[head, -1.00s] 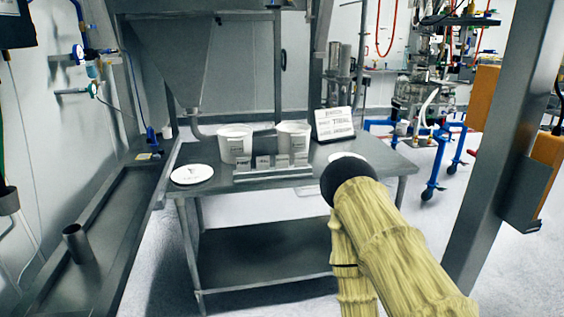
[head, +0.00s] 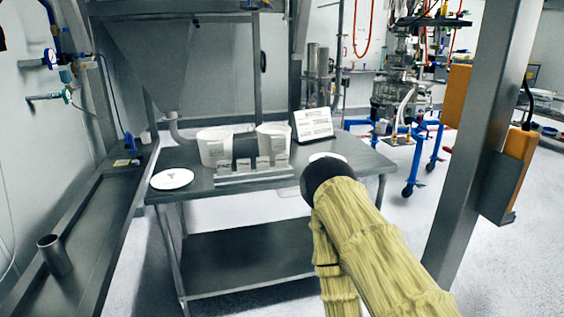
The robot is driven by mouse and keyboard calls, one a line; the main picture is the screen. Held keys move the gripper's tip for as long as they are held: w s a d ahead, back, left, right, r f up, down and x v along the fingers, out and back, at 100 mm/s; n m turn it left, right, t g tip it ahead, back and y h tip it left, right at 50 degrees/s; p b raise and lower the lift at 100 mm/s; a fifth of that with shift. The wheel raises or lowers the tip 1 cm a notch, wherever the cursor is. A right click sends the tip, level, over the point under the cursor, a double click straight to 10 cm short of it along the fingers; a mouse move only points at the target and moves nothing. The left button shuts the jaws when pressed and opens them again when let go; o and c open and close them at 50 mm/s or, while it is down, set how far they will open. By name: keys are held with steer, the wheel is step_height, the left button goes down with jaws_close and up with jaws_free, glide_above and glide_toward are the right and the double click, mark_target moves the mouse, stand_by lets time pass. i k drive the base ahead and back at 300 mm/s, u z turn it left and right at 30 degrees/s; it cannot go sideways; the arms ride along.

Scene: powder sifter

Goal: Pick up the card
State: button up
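Several small cards (head: 263,163) stand in a row in a metal rack (head: 262,177) at the front of the grey table. Which one is the task's card cannot be told. A larger white printed sign (head: 313,124) stands at the back right of the table. My arm, in a yellow sleeve with a dark rounded joint, reaches in from the lower right and ends in front of the table's right part. My gripper is not visible. Nothing covers the cards.
Two white buckets (head: 214,147) stand behind the rack. A white round lid (head: 172,179) lies at the table's left, and another (head: 328,158) is partly hidden by my arm. A grey steel post (head: 478,150) rises at the right. The floor before the table is clear.

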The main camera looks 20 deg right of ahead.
mark_target(243, 164)
steer(key=z, duration=0.05)
steer(key=i, duration=0.7)
steer(key=z, duration=0.85)
steer(key=k, duration=1.1)
steer(key=z, duration=0.8)
steer(key=i, duration=1.15)
steer(key=u, duration=1.05)
steer(key=i, duration=0.75)
steer(key=u, duration=0.9)
